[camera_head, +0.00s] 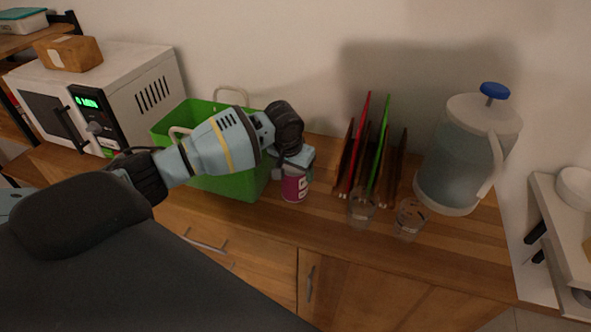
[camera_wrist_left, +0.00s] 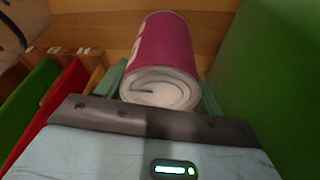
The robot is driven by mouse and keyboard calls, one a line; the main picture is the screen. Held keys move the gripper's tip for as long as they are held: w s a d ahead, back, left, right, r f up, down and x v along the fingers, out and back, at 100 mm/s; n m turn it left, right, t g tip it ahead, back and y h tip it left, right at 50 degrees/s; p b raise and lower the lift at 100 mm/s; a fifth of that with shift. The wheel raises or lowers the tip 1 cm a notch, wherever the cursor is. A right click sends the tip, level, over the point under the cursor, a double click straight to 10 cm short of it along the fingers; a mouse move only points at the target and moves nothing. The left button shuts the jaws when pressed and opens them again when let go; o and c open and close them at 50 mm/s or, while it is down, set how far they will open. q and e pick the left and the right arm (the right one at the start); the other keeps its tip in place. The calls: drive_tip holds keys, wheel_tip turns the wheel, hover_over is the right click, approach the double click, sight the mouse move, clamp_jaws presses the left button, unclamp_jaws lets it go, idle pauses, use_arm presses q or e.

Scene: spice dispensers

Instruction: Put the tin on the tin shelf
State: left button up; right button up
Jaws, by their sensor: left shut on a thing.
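The tin is a small can with a magenta label and a pale end (camera_head: 294,188). It stands on or just above the wooden counter in the head view; I cannot tell which. My left gripper (camera_head: 293,172) reaches down over it from above and is shut on it. In the left wrist view the tin (camera_wrist_left: 168,52) sits between the teal fingers, its white end facing the camera. No shelf marked for tins can be made out. My right gripper is not in view.
A green basket (camera_head: 238,187) stands close to the left of the tin. A wooden rack (camera_head: 342,165) with red and green folders is to the right, with two clear glasses (camera_head: 362,209) in front. A large water jug (camera_head: 460,150) and a microwave (camera_head: 150,85) flank the counter.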

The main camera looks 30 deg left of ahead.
use_arm(q)
drive_tip(key=o, duration=1.3)
drive_tip(key=shift+f, duration=0.1)
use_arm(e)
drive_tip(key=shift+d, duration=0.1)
use_arm(q)
drive_tip(key=p+v, duration=0.1)
drive_tip(key=v, duration=1)
drive_tip(key=shift+w, duration=0.1)
drive_tip(key=shift+s+r+p, duration=0.25)
drive_tip(key=shift+r+p, duration=0.05)
drive_tip(key=shift+r, duration=0.3)
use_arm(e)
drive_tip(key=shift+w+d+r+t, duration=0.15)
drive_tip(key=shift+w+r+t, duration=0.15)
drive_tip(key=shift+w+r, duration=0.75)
